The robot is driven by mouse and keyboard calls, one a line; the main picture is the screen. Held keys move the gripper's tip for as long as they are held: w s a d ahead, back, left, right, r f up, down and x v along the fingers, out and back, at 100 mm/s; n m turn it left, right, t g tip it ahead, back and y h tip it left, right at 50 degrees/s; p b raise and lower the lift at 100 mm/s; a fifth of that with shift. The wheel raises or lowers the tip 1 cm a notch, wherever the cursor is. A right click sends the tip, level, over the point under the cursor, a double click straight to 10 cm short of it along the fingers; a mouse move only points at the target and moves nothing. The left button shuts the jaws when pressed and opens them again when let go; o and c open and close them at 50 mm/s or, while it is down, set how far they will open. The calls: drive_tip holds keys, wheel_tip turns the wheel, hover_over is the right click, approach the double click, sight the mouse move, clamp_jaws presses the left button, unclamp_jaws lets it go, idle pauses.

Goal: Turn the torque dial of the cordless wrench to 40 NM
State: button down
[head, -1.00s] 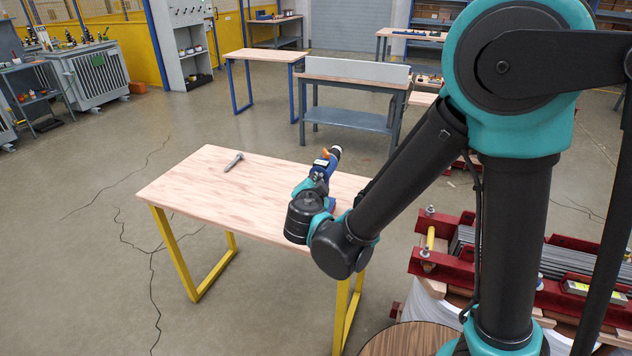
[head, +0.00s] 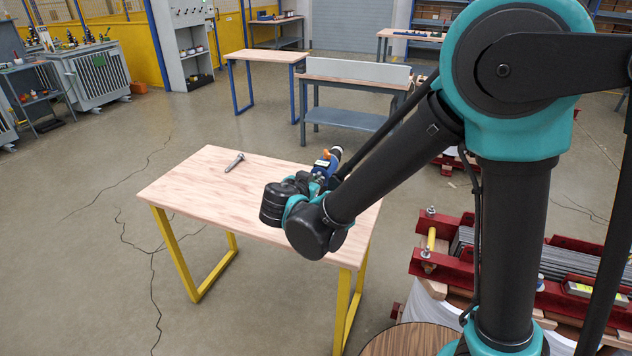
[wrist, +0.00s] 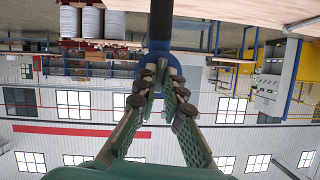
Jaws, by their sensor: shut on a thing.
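The cordless wrench (head: 326,163) is blue with an orange part and stands at the right side of the wood-topped table (head: 210,195). My gripper (head: 314,184) is at its near side, and my wrist hides its lower part in the head view. In the wrist view the picture is upside down. My two green padded fingers (wrist: 164,84) close in on the wrench, whose blue round part (wrist: 184,61) and dark shaft (wrist: 161,22) show beyond the tips. The dial's marks and setting cannot be read.
A grey metal bolt-like piece (head: 235,162) lies at the table's far left. The table's left half is otherwise clear. Red frames with dark bars (head: 575,265) stand on the right. Other workbenches (head: 350,95) stand farther back.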

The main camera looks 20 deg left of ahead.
drive_tip(key=n+h, duration=0.1)
drive_tip(key=n, duration=0.1)
drive_tip(key=n+h, duration=0.2)
drive_tip(key=n, duration=0.1)
drive_tip(key=n+h, duration=0.1)
drive_tip(key=n, duration=0.1)
drive_tip(key=shift+a+f+h, duration=0.1)
drive_tip(key=shift+a+h, duration=0.2)
drive_tip(key=shift+a, duration=0.05)
drive_tip(key=shift+n, duration=0.3)
idle(0.4)
drive_tip(key=c, duration=1.6)
unclamp_jaws()
drive_tip(key=v, duration=1.2)
drive_tip(key=shift+f, duration=0.3)
